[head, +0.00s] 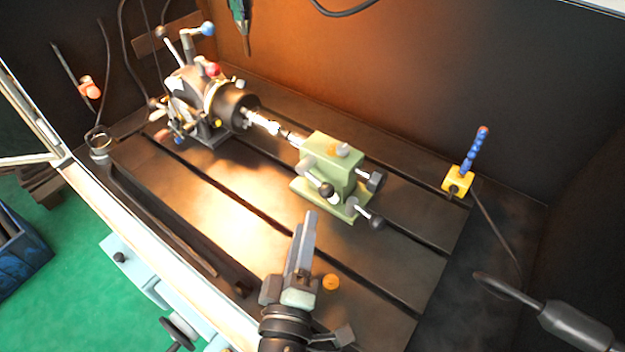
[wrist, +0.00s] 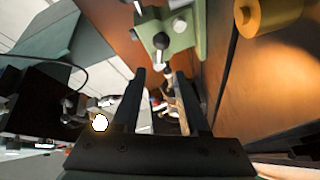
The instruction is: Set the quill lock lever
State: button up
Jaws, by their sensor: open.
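The green tailstock (head: 332,160) stands on the slotted table, right of the chuck. A short lever with a dark ball knob (head: 326,190) sticks out of its near side; I cannot tell for sure that this is the quill lock lever. My gripper (head: 309,216) is just in front of the tailstock, apart from it. In the wrist view the gripper (wrist: 162,82) is open and nothing shows held between its fingers. The tailstock (wrist: 205,28) is beyond the fingertips there, with a dark knob (wrist: 161,41) on its side.
The dark chuck (head: 235,104) of the indexing head holds a shiny workpiece (head: 270,126) reaching to the tailstock. A yellow block with a blue hose (head: 472,155) stands at the right. The table's front is mostly clear.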

aim_at(314, 182)
jog(key=w, duration=0.3)
jog(key=w+d+p, duration=0.1)
jog(key=w, duration=0.4)
jog(key=shift+w+d+p, duration=0.2)
jog(key=shift+w+p, duration=0.15)
jog(key=shift+p, duration=0.05)
grip_shut()
dwell(1.0)
